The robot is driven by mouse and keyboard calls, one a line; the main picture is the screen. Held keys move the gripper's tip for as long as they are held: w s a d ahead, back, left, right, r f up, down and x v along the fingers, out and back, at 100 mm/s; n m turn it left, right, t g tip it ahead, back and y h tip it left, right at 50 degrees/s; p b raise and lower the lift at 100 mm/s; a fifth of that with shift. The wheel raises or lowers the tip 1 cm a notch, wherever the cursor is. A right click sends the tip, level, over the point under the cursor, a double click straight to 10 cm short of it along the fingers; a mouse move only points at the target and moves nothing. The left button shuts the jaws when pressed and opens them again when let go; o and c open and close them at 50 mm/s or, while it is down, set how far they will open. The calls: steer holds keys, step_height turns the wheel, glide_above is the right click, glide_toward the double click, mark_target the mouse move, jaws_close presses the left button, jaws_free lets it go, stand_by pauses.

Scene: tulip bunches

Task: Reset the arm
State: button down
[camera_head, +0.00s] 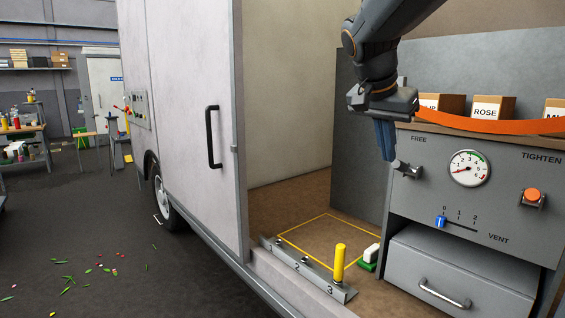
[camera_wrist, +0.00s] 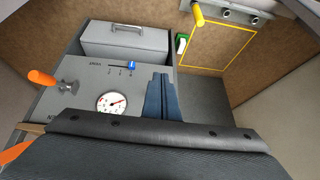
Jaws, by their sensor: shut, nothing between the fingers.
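My arm (camera_head: 372,50) reaches in from the top of the head view. My gripper (camera_head: 387,150) points down, with its blue fingers together and nothing between them. It is in front of the grey cabinet's left edge, next to a small metal fitting (camera_head: 407,169) on the panel; I cannot tell whether they touch. In the wrist view the shut blue fingers (camera_wrist: 162,98) show at the centre, over the cabinet's edge.
The grey cabinet has a gauge (camera_head: 469,168), orange knob (camera_head: 532,195), blue vent slider (camera_head: 440,221) and closed drawer (camera_head: 460,280). Labelled boxes (camera_head: 492,107) stand on top. A yellow peg (camera_head: 339,262) stands at a numbered rail (camera_head: 305,268) beside a yellow-outlined floor area. The van door (camera_head: 190,110) is left.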

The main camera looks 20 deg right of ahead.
steer(key=s+a+f+n+g+y+p, duration=0.1)
steer(key=s+a+f+n+y+p, duration=0.15)
steer(key=a+f+n, duration=0.95)
steer(key=s+a+f+g+y, duration=0.1)
steer(key=s+a+f, duration=0.4)
steer(key=f, duration=0.3)
steer(key=s+a+f+n+g+y, duration=0.1)
steer(key=s+a+f+y, duration=0.1)
steer(key=s+a+f, duration=0.3)
step_height(320, 180, down, 3)
steer(key=shift+s+f+p, duration=0.2)
steer(key=shift+s+p, duration=0.15)
steer(key=shift+s, duration=0.05)
